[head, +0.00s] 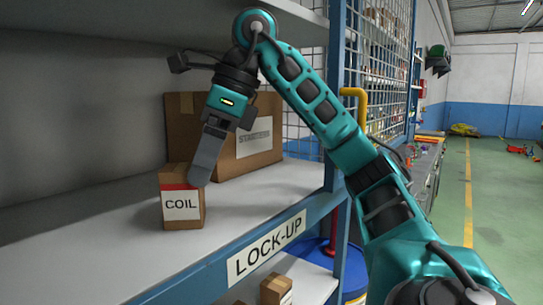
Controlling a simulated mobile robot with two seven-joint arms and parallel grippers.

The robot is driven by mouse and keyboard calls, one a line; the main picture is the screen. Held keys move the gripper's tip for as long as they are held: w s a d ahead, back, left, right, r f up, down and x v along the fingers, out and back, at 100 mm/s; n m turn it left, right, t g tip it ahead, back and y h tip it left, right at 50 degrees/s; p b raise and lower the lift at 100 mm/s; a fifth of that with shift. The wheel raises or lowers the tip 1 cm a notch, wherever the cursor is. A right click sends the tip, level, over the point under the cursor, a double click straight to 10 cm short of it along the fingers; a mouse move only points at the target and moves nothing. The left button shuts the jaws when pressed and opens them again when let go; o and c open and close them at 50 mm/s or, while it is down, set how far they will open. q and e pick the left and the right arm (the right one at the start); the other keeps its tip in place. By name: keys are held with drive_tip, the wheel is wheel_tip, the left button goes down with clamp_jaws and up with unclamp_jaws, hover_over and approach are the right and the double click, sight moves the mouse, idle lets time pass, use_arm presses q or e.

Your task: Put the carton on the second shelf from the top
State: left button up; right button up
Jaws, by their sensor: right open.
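A small brown carton (183,228) with a red band and a white COIL label stands upright on the shelf with the LOCK-UP label (266,245), near its front edge. My right gripper (198,184) reaches down from above, its fingertip at the carton's upper right side. The gripper is open; only one finger shows clearly, and I cannot tell whether it touches the carton. My left gripper is not in view.
A larger brown carton (262,140) stands behind, against the mesh. Another shelf board (120,28) is above. A small carton (276,288) sits on a lower shelf. The blue post (340,90) stands at the right. The LOCK-UP shelf is clear left of the COIL carton.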

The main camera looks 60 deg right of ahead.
drive_tip(key=shift+s+d+f, duration=0.1)
drive_tip(key=shift+s+d, duration=1.25)
drive_tip(key=shift+s, duration=0.3)
drive_tip(key=shift+s+d+f, duration=0.1)
drive_tip(key=shift+s+d, duration=1.25)
drive_tip(key=shift+s, duration=0.3)
drive_tip(key=shift+s+d+r, duration=0.1)
drive_tip(key=shift+s+d, duration=0.35)
drive_tip(key=shift+s, duration=0.15)
